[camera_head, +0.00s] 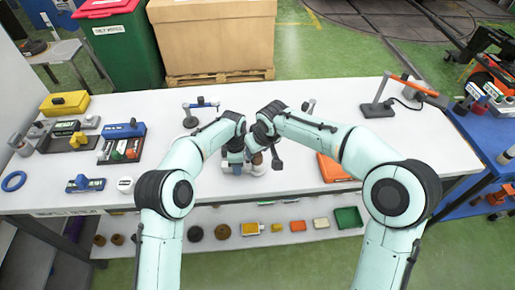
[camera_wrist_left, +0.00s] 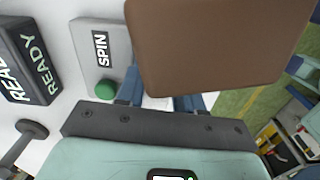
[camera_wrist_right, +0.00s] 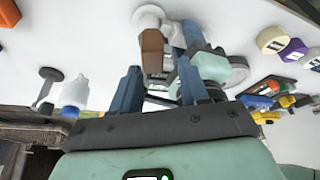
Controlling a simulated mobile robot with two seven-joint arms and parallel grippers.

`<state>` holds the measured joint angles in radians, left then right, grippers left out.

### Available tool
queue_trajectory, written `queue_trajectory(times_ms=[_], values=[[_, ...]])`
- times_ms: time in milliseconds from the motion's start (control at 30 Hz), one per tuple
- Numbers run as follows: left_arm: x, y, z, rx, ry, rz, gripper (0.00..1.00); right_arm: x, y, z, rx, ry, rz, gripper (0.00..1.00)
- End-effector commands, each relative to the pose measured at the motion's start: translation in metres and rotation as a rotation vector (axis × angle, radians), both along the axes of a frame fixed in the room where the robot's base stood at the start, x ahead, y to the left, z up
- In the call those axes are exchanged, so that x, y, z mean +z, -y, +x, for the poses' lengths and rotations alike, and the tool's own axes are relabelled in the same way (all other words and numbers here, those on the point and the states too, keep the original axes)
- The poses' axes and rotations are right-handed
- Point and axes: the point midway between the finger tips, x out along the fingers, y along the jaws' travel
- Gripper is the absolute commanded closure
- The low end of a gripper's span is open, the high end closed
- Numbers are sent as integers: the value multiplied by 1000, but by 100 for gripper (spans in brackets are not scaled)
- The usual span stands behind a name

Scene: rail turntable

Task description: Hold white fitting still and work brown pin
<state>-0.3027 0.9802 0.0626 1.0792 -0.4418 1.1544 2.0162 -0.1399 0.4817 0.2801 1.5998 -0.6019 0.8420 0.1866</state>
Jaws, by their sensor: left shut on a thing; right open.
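The white fitting (camera_head: 259,169) stands on the white table, near its front middle. The brown pin (camera_head: 257,158) rises from it. In the right wrist view the pin (camera_wrist_right: 152,50) stands beside my left gripper's blue fingers, with a round white part of the fitting (camera_wrist_right: 150,17) behind it. My left gripper (camera_head: 235,164) is low at the fitting and shut on it. In the left wrist view a large brown face of the pin (camera_wrist_left: 215,45) hides much of the grip. My right gripper (camera_wrist_right: 160,88) is open and empty, its fingers pointing toward the pin, apart from it.
A grey box marked SPIN with a green button (camera_wrist_left: 105,89) and a dark READY box (camera_wrist_left: 25,60) are close to my left gripper. An orange tray (camera_head: 332,168) lies to the right. Blue and yellow parts (camera_head: 122,131) occupy the table's left side. The right of the table has free room.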

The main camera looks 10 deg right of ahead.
Motion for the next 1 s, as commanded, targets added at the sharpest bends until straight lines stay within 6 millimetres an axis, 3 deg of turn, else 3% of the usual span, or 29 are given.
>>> queue_trajectory(times_ms=[33, 233, 700, 1000], values=[[-12, -5, -7, -17, -32, 25, 100, 13, 7, 11, -10, 47, 2, 38], [-12, -5, -7, -17, -32, 25, 100, 24, 9, 7, -11, 47, 1, 38], [-9, 0, -7, -14, -27, 11, 100, 100, 17, -32, -3, 11, 1, 38], [-8, 1, -6, -13, -22, 8, 100, 113, 18, -40, 0, 1, 0, 38]])
